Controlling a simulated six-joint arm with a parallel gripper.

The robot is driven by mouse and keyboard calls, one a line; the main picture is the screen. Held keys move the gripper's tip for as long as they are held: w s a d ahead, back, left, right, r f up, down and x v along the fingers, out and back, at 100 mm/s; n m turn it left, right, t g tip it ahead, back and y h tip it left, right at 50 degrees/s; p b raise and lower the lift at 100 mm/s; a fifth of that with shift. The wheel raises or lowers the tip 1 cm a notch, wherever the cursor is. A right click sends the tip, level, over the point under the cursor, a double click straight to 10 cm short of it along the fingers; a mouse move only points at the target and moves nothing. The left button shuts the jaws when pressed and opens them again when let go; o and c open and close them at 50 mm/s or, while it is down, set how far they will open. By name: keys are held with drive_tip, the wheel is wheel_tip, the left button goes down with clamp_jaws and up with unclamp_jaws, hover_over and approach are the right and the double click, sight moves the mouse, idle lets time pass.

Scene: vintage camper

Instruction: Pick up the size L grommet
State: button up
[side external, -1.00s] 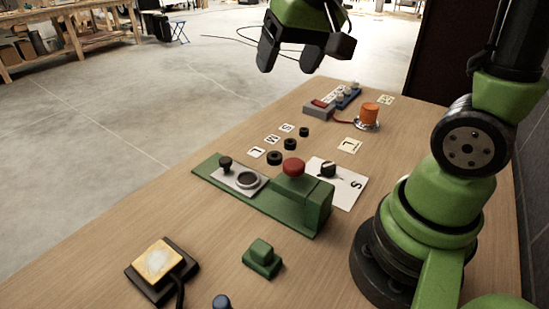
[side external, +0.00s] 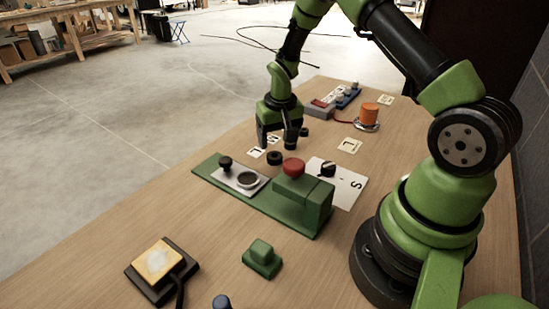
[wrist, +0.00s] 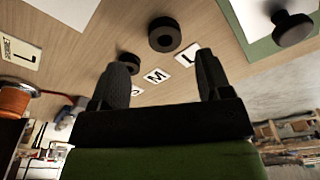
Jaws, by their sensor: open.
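The size L grommet is the black ring (side external: 275,158) beside the L label in the side view. In the wrist view it is the larger black ring (wrist: 164,35), lying flat with its hole up, near the white L label (wrist: 188,53). My gripper (side external: 277,142) is open and empty, pointing down above the grommet row. In the wrist view its fingertips (wrist: 165,62) are spread, with the L grommet beyond them. A smaller ring (wrist: 129,62) lies close by one finger. Another small ring (side external: 304,131) shows right of my gripper; the middle one is hidden behind the fingers.
A green fixture (side external: 304,204) with a red button (side external: 294,168) stands close in front of the grommets. Its grey plate carries a black peg (side external: 225,163). A white card with a dial (side external: 342,183) lies to the right. An orange cylinder (side external: 369,112) stands farther back.

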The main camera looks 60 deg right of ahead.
sight(275, 155)
drive_tip(key=f, duration=0.5)
drive_tip(key=shift+w+f, duration=0.2)
drive_tip(key=shift+w, duration=0.2)
drive_tip(key=c, duration=1)
